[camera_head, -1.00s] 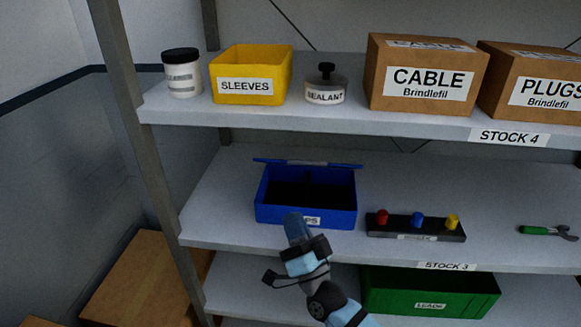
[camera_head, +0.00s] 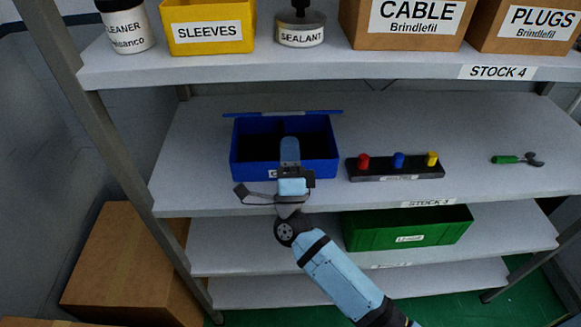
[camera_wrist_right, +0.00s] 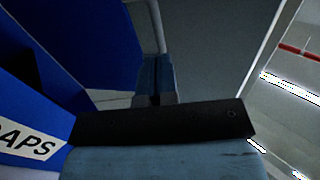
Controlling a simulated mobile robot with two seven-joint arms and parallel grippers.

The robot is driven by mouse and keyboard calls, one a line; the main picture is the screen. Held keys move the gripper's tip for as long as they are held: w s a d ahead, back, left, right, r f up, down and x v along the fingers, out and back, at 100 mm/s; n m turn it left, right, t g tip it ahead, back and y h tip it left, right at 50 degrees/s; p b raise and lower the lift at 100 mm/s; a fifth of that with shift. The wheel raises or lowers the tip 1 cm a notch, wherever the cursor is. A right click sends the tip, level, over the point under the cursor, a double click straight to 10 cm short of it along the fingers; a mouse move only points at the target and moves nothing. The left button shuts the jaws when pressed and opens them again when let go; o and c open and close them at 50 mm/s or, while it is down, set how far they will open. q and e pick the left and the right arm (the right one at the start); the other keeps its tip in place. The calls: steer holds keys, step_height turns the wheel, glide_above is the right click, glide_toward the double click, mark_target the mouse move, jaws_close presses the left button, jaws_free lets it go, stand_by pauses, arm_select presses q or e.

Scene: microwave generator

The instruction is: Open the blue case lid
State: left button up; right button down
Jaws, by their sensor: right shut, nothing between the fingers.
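The blue case (camera_head: 322,169) stands on the middle shelf in the head view, its dark inside showing from above. Its lid (camera_head: 318,113) is raised at the back and shows as a thin, nearly edge-on strip. My right gripper (camera_head: 290,147) is shut and empty in front of the case opening, hiding part of the front wall and label. Whether it touches the case I cannot tell. In the right wrist view the shut fingers (camera_wrist_right: 154,85) are beside blue panels, with the case's label (camera_wrist_right: 28,143) at lower left. My left gripper is not in view.
A black block with red, blue and yellow knobs (camera_head: 395,172) stands right of the case. A green-handled tool (camera_head: 518,159) lies farther right. The shelf left of the case is clear.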

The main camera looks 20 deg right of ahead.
steer(key=p+x, duration=0.1)
steer(key=x, duration=0.3)
steer(key=shift+r, duration=0.1)
steer(key=shift+g, duration=0.7)
steer(key=w+r+p, duration=0.1)
steer(key=r+p, duration=0.2)
steer(key=w+r+p, duration=0.1)
steer(key=p, duration=0.1)
steer(key=shift+w+d+r, duration=0.3)
steer(key=shift+w+d, duration=0.05)
steer(key=shift+d, duration=0.05)
steer(key=p+x, duration=0.1)
steer(key=x, duration=0.6)
steer(key=shift+w, duration=0.45)
